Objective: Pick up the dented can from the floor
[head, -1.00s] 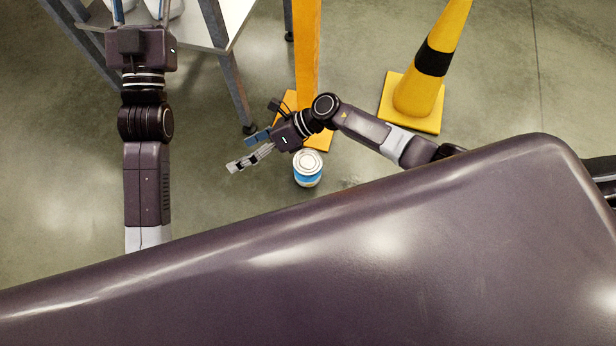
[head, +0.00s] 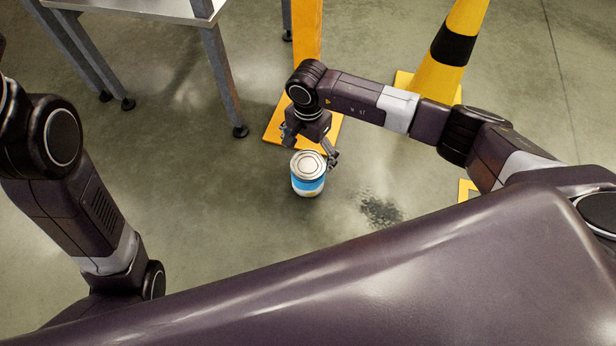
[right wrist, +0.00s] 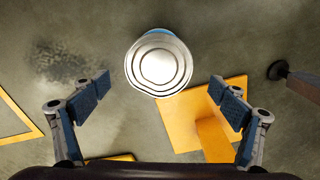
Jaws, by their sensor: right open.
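The can (head: 308,182) stands upright on the floor, with a silver lid and a blue and white side. I cannot make out a dent. In the right wrist view its round lid (right wrist: 158,65) faces me, ahead of and between the two fingers. My right gripper (head: 312,146) is open and empty, just behind the can, with one finger reaching along its right side. The open fingers also show in the right wrist view (right wrist: 160,90), apart from the can. My left arm comes in at the left edge, and its gripper is out of view.
A yellow post (head: 307,40) on an orange base plate (head: 271,132) stands right behind the can. A yellow cone with a black band (head: 449,45) is farther right. A table leg (head: 224,80) stands at upper left. A dark patch (head: 380,210) marks the floor.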

